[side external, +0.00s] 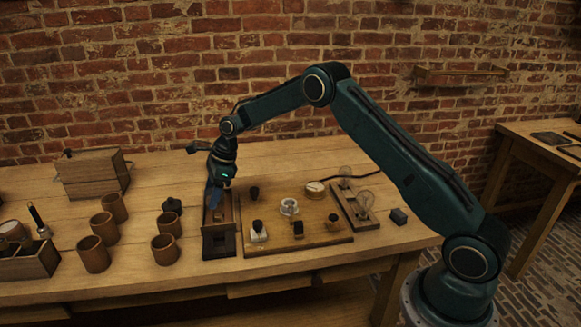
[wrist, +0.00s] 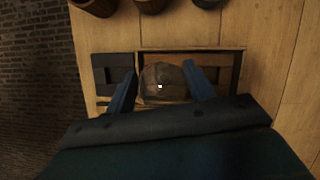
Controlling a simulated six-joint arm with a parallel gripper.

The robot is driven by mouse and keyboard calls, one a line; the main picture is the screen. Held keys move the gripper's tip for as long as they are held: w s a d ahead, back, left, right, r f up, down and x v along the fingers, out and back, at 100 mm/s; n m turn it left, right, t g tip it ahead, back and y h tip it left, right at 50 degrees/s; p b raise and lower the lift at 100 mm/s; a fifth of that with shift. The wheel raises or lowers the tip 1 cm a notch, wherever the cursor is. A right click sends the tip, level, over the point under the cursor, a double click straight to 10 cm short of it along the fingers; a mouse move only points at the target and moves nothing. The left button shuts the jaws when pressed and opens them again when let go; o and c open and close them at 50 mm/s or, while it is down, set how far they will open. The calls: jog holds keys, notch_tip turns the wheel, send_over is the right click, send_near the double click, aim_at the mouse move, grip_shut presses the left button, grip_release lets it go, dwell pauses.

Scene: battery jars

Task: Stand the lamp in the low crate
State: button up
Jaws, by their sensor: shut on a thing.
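My gripper (side external: 213,198) points down over the far part of the low crate (side external: 237,213), a narrow wooden box with a dark section at its near end. In the wrist view my gripper (wrist: 160,74) has its blue fingers on both sides of a rounded, see-through brownish lamp (wrist: 162,82) with a small bright spot. The fingers are shut on it. The crate's rim (wrist: 190,50) shows around and behind the lamp. In the side view the lamp is hidden by the fingers and crate. I cannot tell whether its base touches the crate floor.
A wooden board (side external: 275,222) with several small parts stands close right of the crate. A rack (side external: 352,208) with clear bulbs is farther right. Brown jars (side external: 165,249) stand to the left, with a tool box (side external: 30,264) beyond. A lidded box (side external: 92,173) stands at the back left.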

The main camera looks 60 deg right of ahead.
jog(key=shift+f, duration=0.2)
jog(key=o, duration=1.1)
jog(key=shift+c, duration=0.2)
jog(key=shift+r, duration=0.15)
jog(key=v, duration=1.2)
jog(key=shift+d, duration=0.1)
jog(key=shift+s+r, duration=0.1)
